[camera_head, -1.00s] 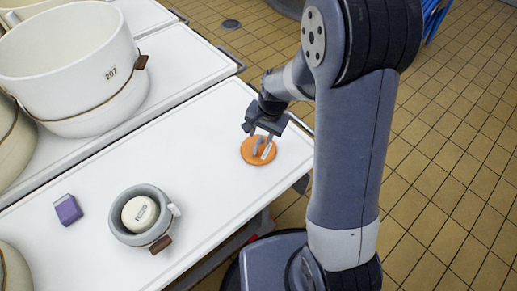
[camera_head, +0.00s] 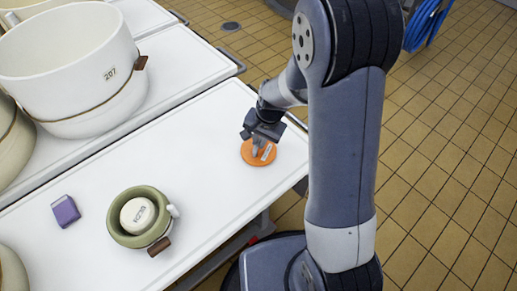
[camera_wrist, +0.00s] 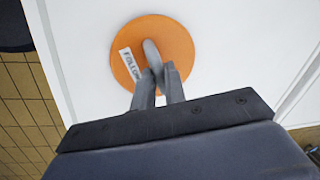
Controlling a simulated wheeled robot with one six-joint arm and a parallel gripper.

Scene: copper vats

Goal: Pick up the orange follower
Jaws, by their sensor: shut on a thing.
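The orange follower (camera_head: 247,156) is a flat round disc with a grey upright handle and a white label. It lies flat at the right end of the white table (camera_head: 205,140), near its edge. In the wrist view, the follower (camera_wrist: 182,48) fills the upper middle, and its label is partly readable. My gripper (camera_head: 257,145) points down over the disc. In the wrist view, my gripper (camera_wrist: 158,76) is shut on the follower's grey handle. I see no clear gap between disc and table.
A green ring-shaped mould (camera_head: 122,237) with a cream round piece (camera_head: 138,214) inside stands left of the follower. A purple block (camera_head: 66,211) lies further left. Large cream vats (camera_head: 75,60) stand at the back left. A blue hose (camera_head: 428,22) is at the top right.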

